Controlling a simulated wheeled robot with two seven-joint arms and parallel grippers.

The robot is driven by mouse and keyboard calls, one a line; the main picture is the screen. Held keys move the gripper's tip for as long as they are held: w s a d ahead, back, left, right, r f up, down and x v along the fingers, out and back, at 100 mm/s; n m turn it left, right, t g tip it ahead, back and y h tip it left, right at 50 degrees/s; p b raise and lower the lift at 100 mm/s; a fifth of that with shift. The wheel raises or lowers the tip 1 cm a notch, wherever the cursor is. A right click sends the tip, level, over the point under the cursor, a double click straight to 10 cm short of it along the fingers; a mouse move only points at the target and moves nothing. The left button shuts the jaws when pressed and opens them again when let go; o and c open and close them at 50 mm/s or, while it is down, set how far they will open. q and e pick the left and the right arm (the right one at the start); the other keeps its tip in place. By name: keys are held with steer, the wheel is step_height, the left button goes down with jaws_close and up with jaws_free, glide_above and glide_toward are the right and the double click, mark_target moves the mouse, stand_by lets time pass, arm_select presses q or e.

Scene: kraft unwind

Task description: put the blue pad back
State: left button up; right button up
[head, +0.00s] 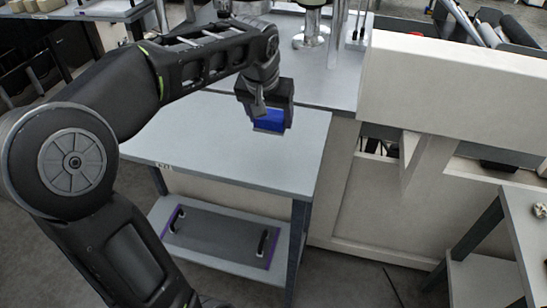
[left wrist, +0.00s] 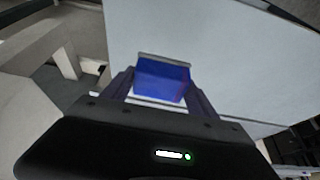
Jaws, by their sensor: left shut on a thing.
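The blue pad (head: 270,121) is held by my left gripper (head: 268,112) over the grey table top (head: 210,130) in the head view. In the left wrist view the blue pad (left wrist: 162,80) sits between the two fingers of my left gripper (left wrist: 162,92), which is shut on it. A pale strip shows along the pad's far edge. I cannot tell from the frames whether the pad touches the table or hangs above it. My right gripper is in neither view.
A lower shelf (head: 190,249) under the table holds a dark panel with handles and a purple edge (head: 215,237). A cream machine housing (head: 450,95) stands to the right. Metal posts (head: 311,30) rise behind the table. Most of the table top is clear.

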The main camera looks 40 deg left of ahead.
arm_select(q)
steer(key=shift+d+f, duration=0.15)
steer(key=shift+f, duration=0.2)
glide_above(273, 154)
steer(key=s, duration=0.1)
steer(key=shift+s+d+f+p, duration=0.1)
steer(key=shift+d+f+p, duration=0.05)
steer(key=shift+f, duration=1.25)
steer(key=shift+s+d+f+p, duration=0.1)
steer(key=shift+f+p, duration=0.05)
steer(key=shift+f, duration=1.25)
steer(key=shift+f, duration=1.85)
steer(key=shift+f, duration=0.15)
steer(key=o, duration=1.3)
